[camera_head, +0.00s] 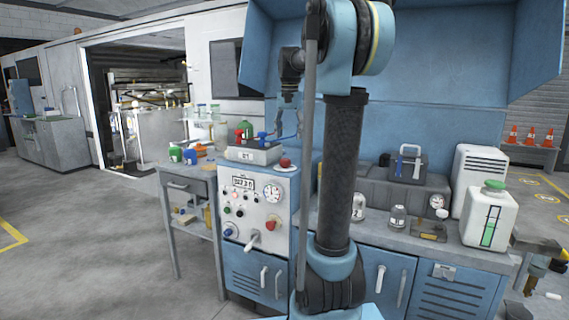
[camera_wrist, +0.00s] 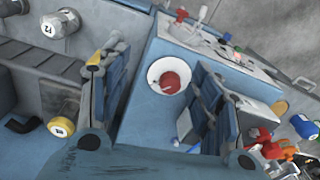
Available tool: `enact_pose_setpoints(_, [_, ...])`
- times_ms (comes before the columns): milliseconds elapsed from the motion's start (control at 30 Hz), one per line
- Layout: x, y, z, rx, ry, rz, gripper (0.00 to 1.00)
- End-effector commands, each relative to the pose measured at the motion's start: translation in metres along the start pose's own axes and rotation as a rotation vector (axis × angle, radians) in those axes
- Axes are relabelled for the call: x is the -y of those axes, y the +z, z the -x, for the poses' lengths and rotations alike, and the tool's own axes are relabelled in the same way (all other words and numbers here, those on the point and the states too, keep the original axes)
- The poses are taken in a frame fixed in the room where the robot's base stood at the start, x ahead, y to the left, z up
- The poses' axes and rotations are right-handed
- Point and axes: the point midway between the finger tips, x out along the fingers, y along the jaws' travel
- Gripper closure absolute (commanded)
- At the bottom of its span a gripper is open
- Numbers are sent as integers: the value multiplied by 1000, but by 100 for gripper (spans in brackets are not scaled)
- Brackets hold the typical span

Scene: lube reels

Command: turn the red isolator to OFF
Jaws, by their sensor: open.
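Two red controls are on the blue and grey control cabinet, and I cannot tell for sure which is the isolator. One is a red knob (camera_head: 271,225) on the right of the white front panel, its pointing direction too small to read. The other is a round red knob (camera_head: 286,162) on a pale disc on the cabinet top. In the wrist view this round red knob (camera_wrist: 170,82) sits in a white ring between the fingers, apart from them. My gripper (camera_head: 283,137) is open and empty above the cabinet top; it also shows in the wrist view (camera_wrist: 160,100).
A grey scale-like box (camera_head: 253,153) with bottles stands left of the round red knob. The front panel also has a gauge (camera_head: 271,193), small buttons and a lever (camera_head: 253,242). A white jug (camera_head: 489,215) and small jars stand on the right bench. My arm hides part of the bench.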

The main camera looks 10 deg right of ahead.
Motion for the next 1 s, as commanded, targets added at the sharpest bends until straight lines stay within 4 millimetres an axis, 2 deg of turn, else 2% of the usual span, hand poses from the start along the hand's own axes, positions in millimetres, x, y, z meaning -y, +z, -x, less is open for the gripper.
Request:
enact_pose_setpoints(33, [8,-16,5,5,3,-18,41])
enact_pose_setpoints(200, [29,-58,18,22,12,-82,41])
enact_pose_setpoints(400, [44,-88,23,34,20,-131,41])
enact_pose_setpoints(667, [48,-96,16,38,23,-146,41])
enact_pose_setpoints(1000, [47,-93,-36,38,22,-145,41])
